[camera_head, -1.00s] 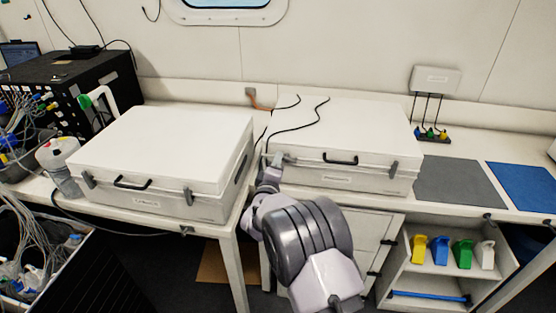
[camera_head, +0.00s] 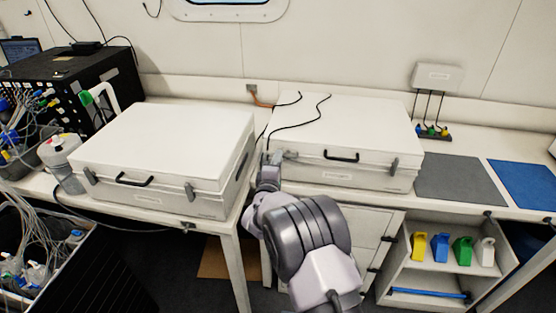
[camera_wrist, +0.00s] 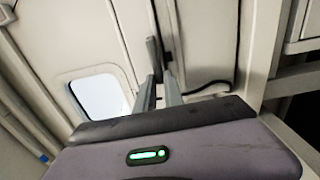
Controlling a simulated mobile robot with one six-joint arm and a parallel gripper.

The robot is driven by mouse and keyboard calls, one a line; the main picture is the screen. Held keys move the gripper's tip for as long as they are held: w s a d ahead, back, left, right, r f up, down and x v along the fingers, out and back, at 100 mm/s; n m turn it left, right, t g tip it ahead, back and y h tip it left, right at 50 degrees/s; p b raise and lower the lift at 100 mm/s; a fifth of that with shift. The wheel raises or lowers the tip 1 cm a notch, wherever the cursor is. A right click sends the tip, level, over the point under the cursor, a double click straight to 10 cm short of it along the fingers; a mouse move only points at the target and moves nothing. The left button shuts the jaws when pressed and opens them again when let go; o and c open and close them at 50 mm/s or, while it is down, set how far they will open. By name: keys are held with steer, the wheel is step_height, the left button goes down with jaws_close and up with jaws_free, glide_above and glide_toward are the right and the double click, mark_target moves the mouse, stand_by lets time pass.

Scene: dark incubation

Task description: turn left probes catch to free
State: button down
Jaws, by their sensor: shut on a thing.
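The right white case (camera_head: 375,174) has a black handle in front and grey catches at its front corners. My gripper (camera_head: 271,161) is at its left front corner, where the left catch sits. That catch is mostly hidden by my gripper in the head view. In the wrist view my gripper's two fingers (camera_wrist: 160,92) reach up to a dark grey catch (camera_wrist: 153,55) on the pale case front and are shut on it. Its exact angle is hard to tell. The right catch (camera_head: 394,167) of this case stands roughly upright. The label text is too small to read.
Another white case (camera_head: 165,140) with a handle and catches stands to the left, with a narrow gap between the cases. Black cables (camera_head: 300,124) lie over the right case's lid. A grey mat (camera_head: 460,182) and a blue mat (camera_head: 525,187) lie further right.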

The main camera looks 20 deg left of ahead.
steer(key=c, duration=1.4)
jaws_free()
steer(key=shift+c, duration=0.2)
steer(key=p+v, duration=0.2)
steer(key=v, duration=1.5)
steer(key=shift+s+d, duration=0.15)
steer(key=shift+s, duration=0.05)
